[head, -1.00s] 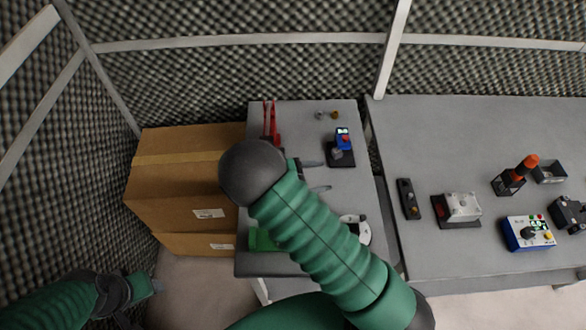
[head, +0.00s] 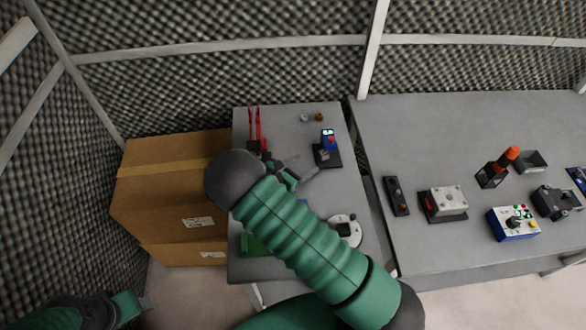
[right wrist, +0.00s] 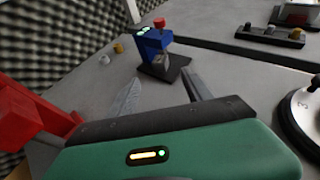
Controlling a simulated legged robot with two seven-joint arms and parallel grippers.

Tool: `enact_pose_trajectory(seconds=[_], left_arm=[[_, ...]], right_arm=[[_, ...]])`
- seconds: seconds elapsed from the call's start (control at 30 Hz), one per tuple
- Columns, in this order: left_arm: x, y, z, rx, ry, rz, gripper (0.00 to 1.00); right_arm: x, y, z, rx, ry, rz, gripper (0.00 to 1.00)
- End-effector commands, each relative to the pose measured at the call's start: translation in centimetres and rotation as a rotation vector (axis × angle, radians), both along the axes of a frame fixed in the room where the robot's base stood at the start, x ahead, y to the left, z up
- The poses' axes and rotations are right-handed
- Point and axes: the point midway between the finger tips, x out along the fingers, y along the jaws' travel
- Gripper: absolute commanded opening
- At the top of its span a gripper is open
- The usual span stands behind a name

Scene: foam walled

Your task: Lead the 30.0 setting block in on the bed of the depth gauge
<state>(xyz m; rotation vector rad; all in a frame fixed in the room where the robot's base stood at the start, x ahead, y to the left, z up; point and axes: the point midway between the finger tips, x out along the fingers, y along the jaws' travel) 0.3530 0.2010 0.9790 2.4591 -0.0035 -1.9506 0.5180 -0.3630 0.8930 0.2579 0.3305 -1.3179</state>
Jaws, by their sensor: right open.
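The depth gauge (head: 328,139) is a blue upright with a lit display and a red top on a dark base, towards the back right of the narrow table. It also shows in the right wrist view (right wrist: 152,42). A small grey piece, apparently the 30.0 setting block (head: 323,155), sits at the front of the gauge, low by its bed; its exact seating cannot be told. My right gripper (head: 306,163) is open, its fingers (right wrist: 161,77) apart and pointing at the gauge, with nothing seen between them. My left gripper (head: 143,303) is at the lower left, away from the table.
Red-handled pliers (head: 255,130) stand left of my right gripper, close by in the wrist view. Two small knobs (head: 312,117) lie at the back. A white round dial (head: 345,231) and green board (head: 254,244) lie nearer. Cardboard boxes (head: 170,190) are left.

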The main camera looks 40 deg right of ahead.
Motion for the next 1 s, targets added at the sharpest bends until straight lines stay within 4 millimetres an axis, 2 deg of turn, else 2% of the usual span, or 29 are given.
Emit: enact_pose_trajectory(seconds=[0.3,0.5,0.63,0.9,1.0], left_arm=[[0.0,0.0,0.5,0.0,0.0,0.0,0.52],[0.0,0.0,0.6,0.0,0.0,0.0,0.52],[0.0,0.0,0.7,0.0,0.0,0.0,0.52],[0.0,0.0,0.6,0.0,0.0,0.0,0.52],[0.0,0.0,0.6,0.0,0.0,0.0,0.52]], right_arm=[[1.3,-5.9,-2.4,0.0,0.001,-0.004,0.59],[2.0,-8.5,-3.5,0.0,0.001,-0.002,0.59],[2.2,-9.3,-3.9,0.0,-0.001,-0.001,0.59],[2.2,-9.4,-3.9,0.0,-0.001,0.0,0.59],[2.2,-9.4,-3.9,0.0,-0.001,0.0,0.47]])
